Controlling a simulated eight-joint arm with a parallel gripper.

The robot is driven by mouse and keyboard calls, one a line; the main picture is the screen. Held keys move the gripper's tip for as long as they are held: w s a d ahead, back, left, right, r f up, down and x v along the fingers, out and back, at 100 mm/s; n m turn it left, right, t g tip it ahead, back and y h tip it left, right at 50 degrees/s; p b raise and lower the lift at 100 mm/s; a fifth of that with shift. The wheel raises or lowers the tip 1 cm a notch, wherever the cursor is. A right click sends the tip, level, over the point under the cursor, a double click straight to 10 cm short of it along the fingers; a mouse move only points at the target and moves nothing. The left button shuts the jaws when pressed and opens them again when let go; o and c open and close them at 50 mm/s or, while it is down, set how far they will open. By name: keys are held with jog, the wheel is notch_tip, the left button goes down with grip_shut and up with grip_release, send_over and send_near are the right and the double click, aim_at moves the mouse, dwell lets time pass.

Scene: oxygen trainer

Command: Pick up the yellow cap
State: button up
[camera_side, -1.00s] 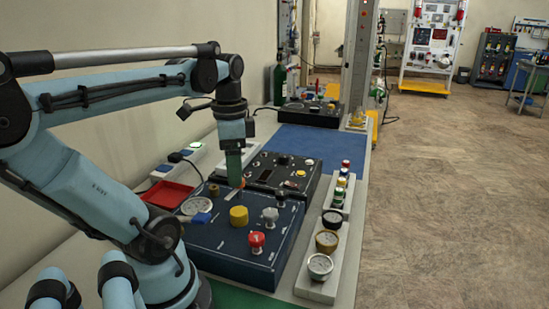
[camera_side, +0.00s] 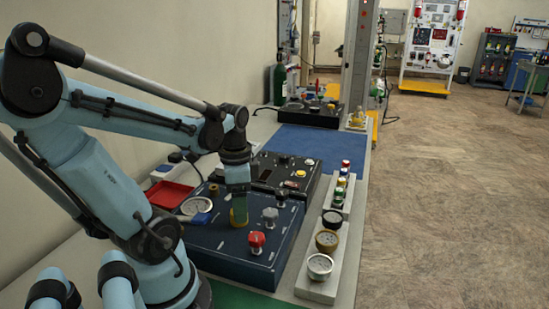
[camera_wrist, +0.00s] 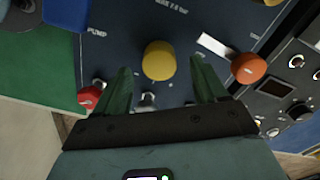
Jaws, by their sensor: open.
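The yellow cap (camera_side: 239,217) stands on the dark blue panel (camera_side: 215,240) and is partly covered by my gripper (camera_side: 238,208) in the side view. In the wrist view the yellow cap (camera_wrist: 158,60) shows whole and round, between and just beyond the tips of the two green fingers. My gripper (camera_wrist: 160,75) is open, with a finger on each side of the cap and a visible space between each finger and the cap. Whether the fingertips reach down beside the cap or stay above it I cannot tell.
A red knob (camera_side: 257,240) and a grey knob (camera_side: 270,215) stand on the panel to the right. An orange knob (camera_wrist: 248,68) is close to one finger. A red tray (camera_side: 168,194) lies at the left, and gauges (camera_side: 320,266) line the right edge.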

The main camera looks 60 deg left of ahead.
jog(key=shift+f, duration=1.2)
jog(key=c, duration=1.1)
